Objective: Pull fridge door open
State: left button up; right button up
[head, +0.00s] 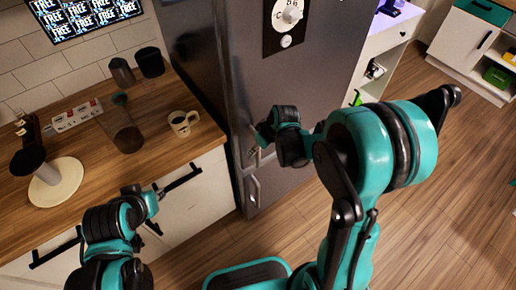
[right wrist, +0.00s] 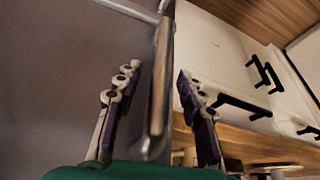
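The dark grey fridge (head: 300,90) stands in the middle of the head view, and its doors look shut. Its metal upper handle is largely hidden by my right gripper (head: 258,145), and a lower handle (head: 252,188) shows beneath. In the right wrist view, the vertical handle bar (right wrist: 158,90) runs between the two spread fingers of the right gripper (right wrist: 158,95). The fingers look apart from the bar on both sides. My left gripper (head: 150,212) is over the front edge of the counter, away from the fridge; its fingers are too small to read.
The wooden counter (head: 85,185) left of the fridge holds a mug (head: 183,122), a glass jar (head: 122,130), dark cups (head: 150,62) and a power strip (head: 76,115). Black drawer handles (head: 180,178) stick out below. Wooden floor (head: 440,220) is free at right.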

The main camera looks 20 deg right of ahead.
grip_shut()
jog(key=shift+s, duration=0.1)
